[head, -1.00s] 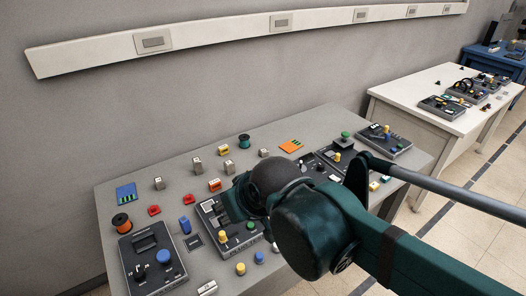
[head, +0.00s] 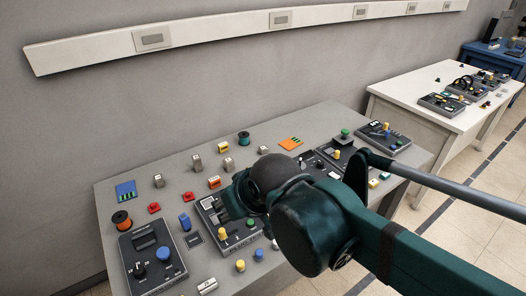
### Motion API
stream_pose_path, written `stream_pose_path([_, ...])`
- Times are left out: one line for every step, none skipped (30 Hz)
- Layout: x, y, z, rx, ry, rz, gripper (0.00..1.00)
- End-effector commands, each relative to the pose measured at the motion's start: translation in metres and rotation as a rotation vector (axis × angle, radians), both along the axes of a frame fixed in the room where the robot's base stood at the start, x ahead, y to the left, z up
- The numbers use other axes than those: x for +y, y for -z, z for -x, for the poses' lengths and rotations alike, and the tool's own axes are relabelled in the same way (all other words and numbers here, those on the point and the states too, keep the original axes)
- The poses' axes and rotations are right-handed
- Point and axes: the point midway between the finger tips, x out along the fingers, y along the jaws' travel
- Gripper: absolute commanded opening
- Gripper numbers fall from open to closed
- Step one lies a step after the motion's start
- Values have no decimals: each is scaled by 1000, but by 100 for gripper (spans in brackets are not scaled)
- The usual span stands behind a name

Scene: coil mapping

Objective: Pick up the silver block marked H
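Several small silver blocks stand on the grey table. One (head: 158,181) is at the back left, two (head: 197,161) (head: 229,164) are near the back middle, and one (head: 263,150) is just behind my wrist. Another silver block (head: 208,286) lies at the front edge. Their marks are too small to read, so I cannot tell which is H. My gripper (head: 232,205) is mostly hidden by my own wrist, low over the middle of the table beside a dark control box. Its fingertips do not show clearly, and I see no block in it.
A dark control box (head: 150,262) stands at the front left, with an orange spool (head: 121,220) behind it. A dark box with knobs (head: 212,217) is partly under my wrist. Red, blue, yellow and orange parts are scattered around. A white table (head: 400,92) stands at the right.

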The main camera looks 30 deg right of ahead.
Motion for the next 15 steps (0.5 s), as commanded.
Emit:
stream_pose_path([0, 0, 0, 0, 0, 0, 38])
stream_pose_path([0, 0, 0, 0, 0, 0, 38])
stream_pose_path([0, 0, 0, 0, 0, 0, 38])
stream_pose_path([0, 0, 0, 0, 0, 0, 38])
stream_pose_path([0, 0, 0, 0, 0, 0, 38])
stream_pose_path([0, 0, 0, 0, 0, 0, 38])
stream_pose_path([0, 0, 0, 0, 0, 0, 38])
stream_pose_path([0, 0, 0, 0, 0, 0, 38])
stream_pose_path([0, 0, 0, 0, -1, 1, 38])
stream_pose_path([0, -1, -1, 1, -2, 3, 38])
stream_pose_path([-1, -1, -1, 1, -3, 4, 38])
stream_pose_path([-1, -2, -2, 3, -6, 7, 38])
stream_pose_path([-2, -2, -3, 4, -9, 10, 38])
stream_pose_path([-2, -3, -4, 6, -11, 14, 38])
stream_pose_path([-3, -5, -7, 8, -16, 20, 38])
